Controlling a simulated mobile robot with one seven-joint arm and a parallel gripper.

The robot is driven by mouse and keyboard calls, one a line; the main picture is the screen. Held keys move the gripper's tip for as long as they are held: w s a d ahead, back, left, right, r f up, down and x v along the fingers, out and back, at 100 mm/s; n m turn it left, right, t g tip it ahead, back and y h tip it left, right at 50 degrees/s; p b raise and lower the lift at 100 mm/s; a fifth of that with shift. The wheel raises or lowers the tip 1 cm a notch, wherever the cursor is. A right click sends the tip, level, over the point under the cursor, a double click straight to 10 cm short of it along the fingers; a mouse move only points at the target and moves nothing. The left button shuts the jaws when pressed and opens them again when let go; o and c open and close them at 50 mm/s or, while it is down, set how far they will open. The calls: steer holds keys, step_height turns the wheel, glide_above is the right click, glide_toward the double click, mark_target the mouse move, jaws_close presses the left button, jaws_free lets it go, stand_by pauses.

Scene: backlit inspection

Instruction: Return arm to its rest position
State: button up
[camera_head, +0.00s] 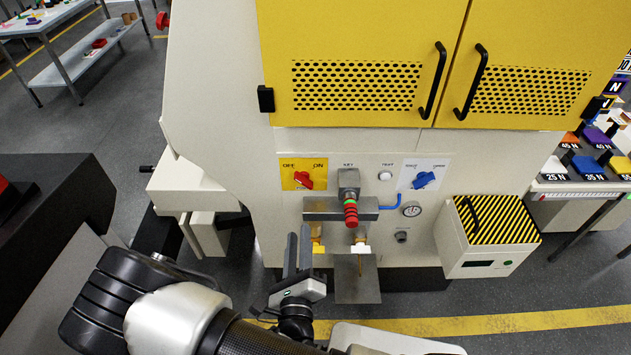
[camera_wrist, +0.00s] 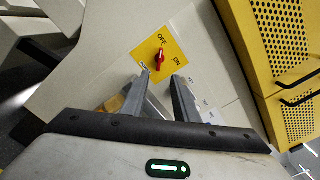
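My gripper (camera_head: 298,234) is in front of the machine's lower panel, to the left of the red and green striped part (camera_head: 350,212) under the key block. In the wrist view, its two fingers (camera_wrist: 162,77) stand apart with nothing between them. Beyond the fingertips is the red knob (camera_wrist: 160,59) on the yellow OFF/ON plate (camera_wrist: 172,37). In the head view, that red knob (camera_head: 304,180) sits above and slightly right of my gripper. My arm comes in from the bottom left of the head view.
The machine has yellow perforated doors (camera_head: 360,35) with black handles. A blue knob (camera_head: 424,180), a gauge (camera_head: 411,209) and a striped box (camera_head: 488,240) are to the right. A grey plate (camera_head: 357,285) stands close beside my gripper. Open floor shows at the bottom right.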

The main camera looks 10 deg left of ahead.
steer(key=w+d+r+m+h+p, duration=0.1)
steer(key=w+d+r+m+h, duration=0.4)
steer(key=d+r+m+h, duration=0.3)
steer(key=s+d+r+m+g+h+p, duration=0.15)
steer(key=d+r+m+g+h, duration=0.25)
steer(key=d+r+m+g, duration=0.45)
steer(key=s+d+r+m+g+h+p, duration=0.1)
steer(key=s+d+r+m+g+h, duration=0.3)
steer(key=d+m, duration=0.8)
steer(key=s+d+r+m+g+y+p, duration=0.1)
steer(key=s+d+r+m+g+y, duration=0.4)
steer(key=m, duration=0.6)
steer(key=s+a+r+m+t+y+p, duration=0.1)
steer(key=a+r+m+t+y, duration=0.1)
steer(key=r, duration=0.4)
steer(key=s+a+r+m+t+y, duration=0.1)
steer(key=a+r+m+t+y, duration=0.2)
steer(key=r+m, duration=0.3)
steer(key=shift+s+t+y+p, duration=0.15)
steer(key=shift+t+y+p, duration=0.2)
steer(key=shift+y, duration=0.45)
steer(key=shift+m, duration=0.25)
